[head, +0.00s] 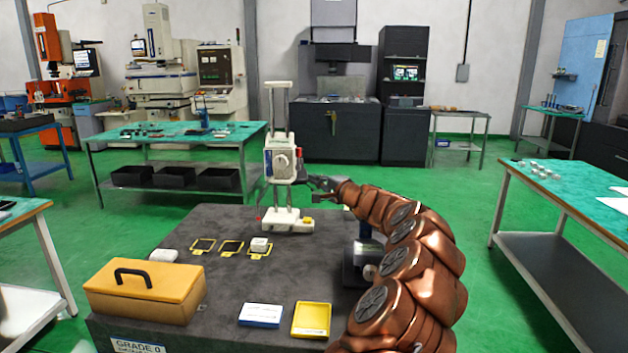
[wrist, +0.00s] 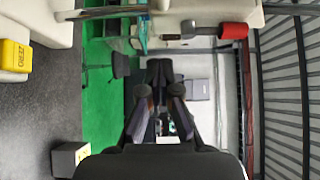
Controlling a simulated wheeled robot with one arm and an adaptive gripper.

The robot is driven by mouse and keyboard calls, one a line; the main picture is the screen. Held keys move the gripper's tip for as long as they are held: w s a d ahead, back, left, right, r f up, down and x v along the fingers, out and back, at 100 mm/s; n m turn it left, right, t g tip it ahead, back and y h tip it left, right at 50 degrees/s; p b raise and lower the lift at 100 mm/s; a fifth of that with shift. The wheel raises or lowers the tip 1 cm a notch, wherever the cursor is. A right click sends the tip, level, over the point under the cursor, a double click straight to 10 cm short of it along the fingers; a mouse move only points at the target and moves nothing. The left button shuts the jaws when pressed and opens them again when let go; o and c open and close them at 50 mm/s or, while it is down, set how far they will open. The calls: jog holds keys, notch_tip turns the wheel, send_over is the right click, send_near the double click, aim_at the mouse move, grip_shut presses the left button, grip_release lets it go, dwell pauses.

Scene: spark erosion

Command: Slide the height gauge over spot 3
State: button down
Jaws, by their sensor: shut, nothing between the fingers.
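The height gauge (head: 283,162) is white with two upright columns, a dial head and a flat base. It stands upright at the back of the dark surface plate; its base with a yellow ZERO button also shows in the wrist view (wrist: 14,57). Several yellow-framed spots lie in a row in front of it: left (head: 203,246), middle (head: 231,248) and right (head: 259,256). A small pale block sits on the right one. Their numbers are not readable. My gripper (head: 317,184) is shut and empty, just right of the dial head; I cannot tell whether it touches. Its fingers show in the wrist view (wrist: 160,85).
A yellow box (head: 140,295) with a black handle stands at the plate's front left. A white piece (head: 163,255), a blue-and-white block (head: 260,315) and a yellow tray (head: 311,319) lie on the plate (head: 225,290). A dark device (head: 358,262) stands beside my arm at right.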

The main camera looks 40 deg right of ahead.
jog(key=s+b, duration=0.2)
jog(key=s, duration=0.8)
jog(key=shift+a, duration=0.15)
